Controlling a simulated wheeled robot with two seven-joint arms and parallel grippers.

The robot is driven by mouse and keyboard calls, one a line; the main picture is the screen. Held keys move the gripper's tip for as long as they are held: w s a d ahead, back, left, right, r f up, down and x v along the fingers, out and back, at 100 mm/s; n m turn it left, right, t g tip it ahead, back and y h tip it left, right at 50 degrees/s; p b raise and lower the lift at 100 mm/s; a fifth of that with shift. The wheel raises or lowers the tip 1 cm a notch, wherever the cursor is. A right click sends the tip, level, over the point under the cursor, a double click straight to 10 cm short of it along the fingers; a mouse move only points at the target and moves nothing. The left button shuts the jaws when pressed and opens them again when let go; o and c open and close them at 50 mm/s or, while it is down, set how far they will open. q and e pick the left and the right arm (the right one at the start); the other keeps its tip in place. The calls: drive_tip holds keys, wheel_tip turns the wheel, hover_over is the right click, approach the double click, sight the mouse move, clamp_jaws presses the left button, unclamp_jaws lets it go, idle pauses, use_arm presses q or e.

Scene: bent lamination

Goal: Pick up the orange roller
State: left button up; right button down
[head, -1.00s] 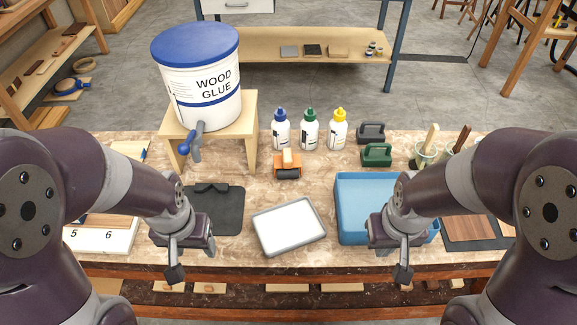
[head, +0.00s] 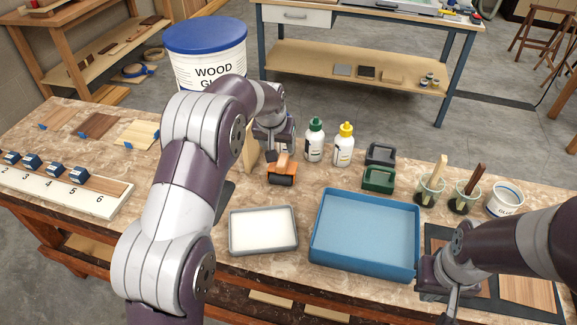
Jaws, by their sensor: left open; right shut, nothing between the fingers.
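The orange roller (head: 281,169) stands on the bench, left of the green and yellow-capped bottles. It has an orange frame and a dark roller at its front. My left arm reaches forward over the bench, and my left gripper (head: 274,150) is just above and behind the roller, pointing down. It is open; its fingertips are mostly hidden, so I cannot tell whether they touch the roller. My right gripper (head: 452,300) is shut and empty at the lower right, beside the blue tray.
A white pad in a grey tray (head: 264,246) lies in front of the roller. The wood glue bucket (head: 206,60) stands behind, left.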

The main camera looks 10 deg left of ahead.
sight(282, 159)
use_arm(q)
drive_tip(key=x, duration=0.5)
drive_tip(key=p+x, duration=0.1)
drive_tip(key=x, duration=0.2)
drive_tip(key=shift+d+f, duration=0.2)
drive_tip(key=shift+d, duration=0.05)
drive_tip(key=shift+s+d+r, duration=0.1)
drive_tip(key=shift+s, duration=0.05)
drive_tip(key=c, duration=0.6)
clamp_jaws()
